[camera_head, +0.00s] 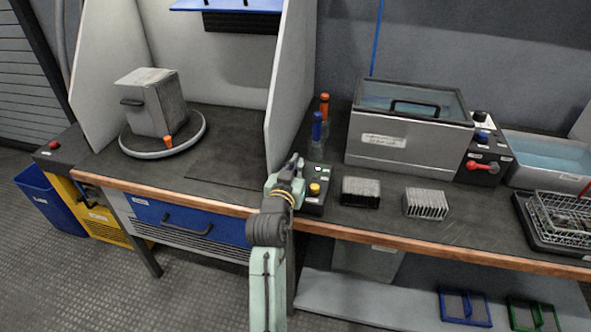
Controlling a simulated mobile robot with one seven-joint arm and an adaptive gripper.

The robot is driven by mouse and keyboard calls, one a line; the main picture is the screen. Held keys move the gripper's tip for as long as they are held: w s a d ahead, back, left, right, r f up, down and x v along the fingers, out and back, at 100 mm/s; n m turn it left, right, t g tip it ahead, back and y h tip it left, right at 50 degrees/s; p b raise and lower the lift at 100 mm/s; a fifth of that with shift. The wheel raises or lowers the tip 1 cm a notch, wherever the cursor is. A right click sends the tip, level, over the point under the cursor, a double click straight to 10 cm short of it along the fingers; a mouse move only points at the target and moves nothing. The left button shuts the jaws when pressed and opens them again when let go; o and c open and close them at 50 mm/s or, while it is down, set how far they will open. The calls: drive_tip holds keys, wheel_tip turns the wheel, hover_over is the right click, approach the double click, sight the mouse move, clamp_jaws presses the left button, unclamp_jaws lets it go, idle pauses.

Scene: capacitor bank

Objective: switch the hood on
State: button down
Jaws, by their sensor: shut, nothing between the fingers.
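The hood is an open booth with pale side walls (291,75) and a dark floor, at the left of the bench. A small black control box (314,209) stands just right of its right wall, with a yellow knob (314,189) and a small green mark on top. My gripper (297,160) is shut and empty, at the left edge of this box by the foot of the wall. My arm hides part of the box, and I cannot tell whether the fingers touch it. Another dark box with a red button (54,145) sits outside the left wall.
In the booth, a grey box (160,103) stands on a round turntable (186,143). Orange and blue handled tools (317,128) stand behind the control box. Finned blocks (360,192), a lidded bath (402,140) and a wire basket (565,215) occupy the right bench.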

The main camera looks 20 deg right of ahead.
drive_tip(key=shift+r, duration=0.1)
drive_tip(key=r+p, duration=0.2)
drive_tip(key=r, duration=0.1)
drive_tip(key=r+p, duration=0.1)
drive_tip(key=shift+w+d+r+p, duration=0.15)
drive_tip(key=shift+w+r+p, duration=0.1)
drive_tip(key=shift+p, duration=0.15)
drive_tip(key=r+b+v, duration=0.2)
drive_tip(key=b+v, duration=0.1)
drive_tip(key=v, duration=0.6)
drive_tip(key=shift+s, duration=0.2)
drive_tip(key=shift+r, duration=0.1)
